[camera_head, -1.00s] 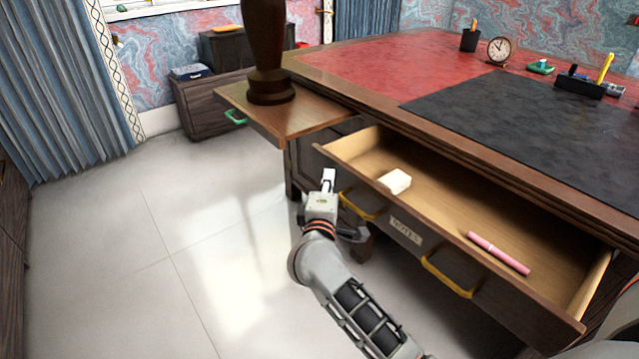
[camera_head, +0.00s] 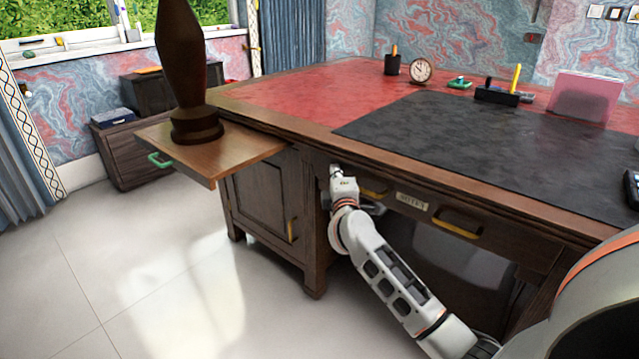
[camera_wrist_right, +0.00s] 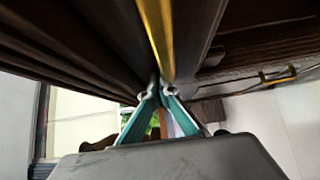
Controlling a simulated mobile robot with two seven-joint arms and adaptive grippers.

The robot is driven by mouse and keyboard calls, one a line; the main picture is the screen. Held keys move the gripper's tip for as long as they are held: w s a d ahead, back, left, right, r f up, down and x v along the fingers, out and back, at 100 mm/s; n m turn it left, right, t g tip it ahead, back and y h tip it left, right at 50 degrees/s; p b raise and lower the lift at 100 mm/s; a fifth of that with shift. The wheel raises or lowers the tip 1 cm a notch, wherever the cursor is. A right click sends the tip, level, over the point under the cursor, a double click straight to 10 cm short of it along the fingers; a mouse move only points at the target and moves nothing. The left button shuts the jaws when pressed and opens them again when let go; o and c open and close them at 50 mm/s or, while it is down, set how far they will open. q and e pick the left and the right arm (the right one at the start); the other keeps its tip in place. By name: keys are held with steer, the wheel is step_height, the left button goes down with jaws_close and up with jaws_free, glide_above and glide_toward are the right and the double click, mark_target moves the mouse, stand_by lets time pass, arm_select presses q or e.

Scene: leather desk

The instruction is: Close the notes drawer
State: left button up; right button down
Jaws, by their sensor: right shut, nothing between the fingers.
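The notes drawer (camera_head: 400,211) is in the front of the desk, under the top's edge. Its front looks level with the desk frame, and its inside is hidden. It bears a pale "NOTES" label (camera_head: 412,201) and two brass handles, one left (camera_head: 374,189) and one right (camera_head: 458,225). My right gripper (camera_head: 336,171) is shut and empty at the drawer front's left end, left of the left handle. In the right wrist view its fingertips (camera_wrist_right: 162,88) are together close to dark wood, with a brass handle (camera_wrist_right: 156,35) above them; contact is unclear. My left gripper is not in view.
The desk top holds a clock (camera_head: 421,71) and pen holders. Floor left of the desk is clear.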

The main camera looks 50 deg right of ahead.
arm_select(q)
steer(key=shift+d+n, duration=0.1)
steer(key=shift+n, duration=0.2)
arm_select(e)
steer(key=d, duration=0.2)
steer(key=shift+w+d+r, duration=0.1)
steer(key=shift+d, duration=0.35)
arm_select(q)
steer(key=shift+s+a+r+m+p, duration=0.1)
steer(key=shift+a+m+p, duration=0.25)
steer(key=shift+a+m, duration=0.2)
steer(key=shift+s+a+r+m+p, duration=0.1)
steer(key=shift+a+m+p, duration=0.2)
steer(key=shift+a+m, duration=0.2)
arm_select(e)
steer(key=s+a, duration=0.7)
steer(key=a, duration=0.4)
steer(key=shift+s, duration=0.4)
steer(key=shift+a, duration=0.1)
